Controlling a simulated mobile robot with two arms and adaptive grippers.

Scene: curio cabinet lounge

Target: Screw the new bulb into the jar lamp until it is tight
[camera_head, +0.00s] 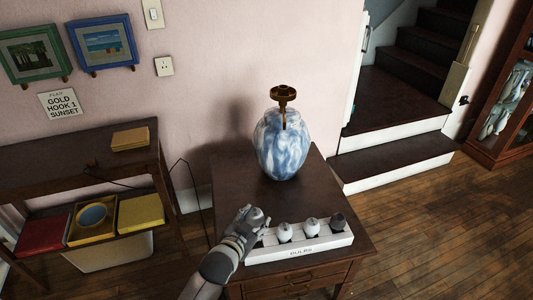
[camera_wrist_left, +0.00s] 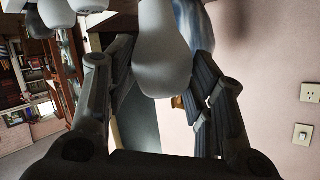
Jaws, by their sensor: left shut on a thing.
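The jar lamp (camera_head: 283,150) is a blue and white marbled jar, upright on the small dark table. A brass socket (camera_head: 283,93) tops it, with no bulb in it. My left gripper (camera_head: 250,220) is at the left end of a white bulb tray (camera_head: 300,252), in front of the lamp. It is shut on a white bulb (camera_wrist_left: 163,60), which sits between the fingers in the left wrist view. The bulb's top (camera_head: 257,213) shows in the head view; I cannot tell whether its base is clear of the tray. My right gripper is not in view.
The tray also holds two pale bulbs (camera_head: 284,231) (camera_head: 310,227) and a dark grey one (camera_head: 337,221). A shelf table (camera_head: 85,165) with coloured boxes stands to the left. Stairs (camera_head: 395,155) rise behind right. The table top (camera_head: 235,190) left of the lamp is clear.

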